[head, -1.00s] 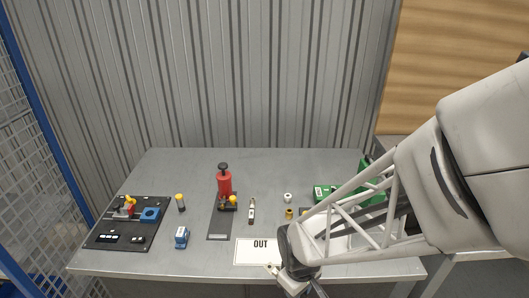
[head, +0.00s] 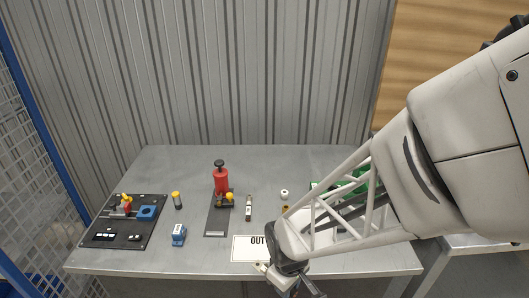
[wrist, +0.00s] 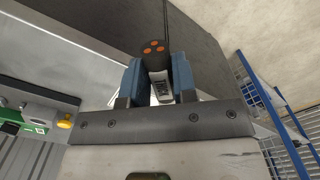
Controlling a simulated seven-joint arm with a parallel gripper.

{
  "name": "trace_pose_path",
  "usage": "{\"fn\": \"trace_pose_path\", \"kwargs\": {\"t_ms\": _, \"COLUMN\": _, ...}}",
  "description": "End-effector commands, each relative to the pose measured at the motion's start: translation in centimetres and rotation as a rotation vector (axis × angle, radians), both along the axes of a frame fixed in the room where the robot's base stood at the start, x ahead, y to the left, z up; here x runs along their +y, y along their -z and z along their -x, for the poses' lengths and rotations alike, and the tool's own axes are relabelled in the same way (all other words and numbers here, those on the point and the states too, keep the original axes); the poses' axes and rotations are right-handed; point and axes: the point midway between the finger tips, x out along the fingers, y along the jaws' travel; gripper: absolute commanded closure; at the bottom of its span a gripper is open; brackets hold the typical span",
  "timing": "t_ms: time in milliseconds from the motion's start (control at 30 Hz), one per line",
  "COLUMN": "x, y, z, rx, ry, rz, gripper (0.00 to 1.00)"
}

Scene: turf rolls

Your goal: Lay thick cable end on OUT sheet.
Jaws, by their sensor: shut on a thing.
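The OUT sheet (head: 243,254) is white with a dark border and lies near the front edge of the table. My arm hides its right part in the head view. My gripper (head: 284,288) is low at the front edge, in front of the sheet. In the wrist view its two blue fingers (wrist: 156,82) are shut on the thick cable end (wrist: 153,47), a dark round piece with three orange dots on its face. I cannot tell how far it is from the sheet.
Green items (head: 360,180) at right are partly behind my arm. A blue-framed mesh stands left.

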Motion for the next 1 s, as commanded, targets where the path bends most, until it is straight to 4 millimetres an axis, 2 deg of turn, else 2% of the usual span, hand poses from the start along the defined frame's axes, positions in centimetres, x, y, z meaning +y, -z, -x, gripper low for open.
{"fn": "trace_pose_path", "kwargs": {"t_ms": 800, "x": 3.4, "y": 1.1, "z": -10.3, "rx": 0.001, "ry": 0.000, "rz": 0.001, "gripper": 1.00}}
{"fn": "trace_pose_path", "kwargs": {"t_ms": 1000, "x": 4.0, "y": 1.2, "z": -12.3, "rx": 0.000, "ry": 0.000, "rz": 0.000, "gripper": 1.00}}
